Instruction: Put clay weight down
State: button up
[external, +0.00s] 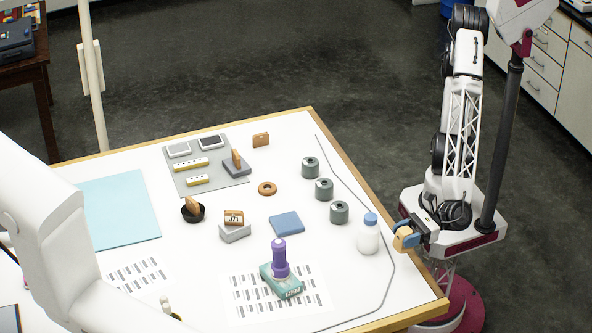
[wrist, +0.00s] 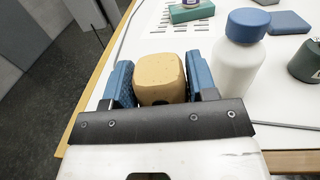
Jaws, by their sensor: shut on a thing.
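My gripper (external: 408,236) is at the right edge of the white table, beside the white bottle with a blue cap (external: 368,236). Its blue fingers (wrist: 158,84) are shut on a tan, rounded block, the clay weight (wrist: 160,79). The clay weight also shows as a small tan shape in the external view (external: 403,242). In the wrist view the bottle (wrist: 238,65) stands just right of the fingers. The underside of the clay weight is hidden, so I cannot tell whether it touches the table.
Several grey-green cylinders (external: 324,189) stand behind the bottle. A blue pad (external: 286,223) lies left of it. A purple-topped object (external: 280,262) stands on a teal block (external: 284,285). A thin grey cord (external: 394,270) curves along the table's right side. The wooden edge (external: 425,274) is close.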

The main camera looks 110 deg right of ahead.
aim_at(409, 233)
notch_tip(409, 233, up, 10)
jog(key=shift+r, duration=0.15)
jog(key=w+d+r+m+h, duration=0.1)
jog(key=w+d+m+h, duration=0.15)
jog(key=d, duration=0.95)
jog(key=w+d+r+m+h, duration=0.1)
jog(key=w+d+h, duration=0.15)
jog(key=d, duration=0.95)
jog(key=s+d+m+g+h, duration=0.1)
jog(key=s+d+h, duration=0.1)
jog(key=d, duration=0.6)
jog(key=s+d+m+g+h, duration=0.1)
jog(key=s+d+m+h, duration=0.15)
jog(key=d, duration=0.65)
jog(key=s+d+f+m+g+h, duration=0.1)
jog(key=s+d+g+h, duration=0.1)
jog(key=s+d, duration=0.4)
jog(key=s+d+f+m+g+h, duration=0.1)
jog(key=s+d+m+h, duration=0.2)
jog(key=d, duration=0.6)
notch_tip(409, 233, down, 11)
jog(key=n, duration=0.1)
jog(key=shift+s, duration=0.45)
jog(key=shift+w+f+y, duration=0.1)
jog(key=shift+y, duration=0.15)
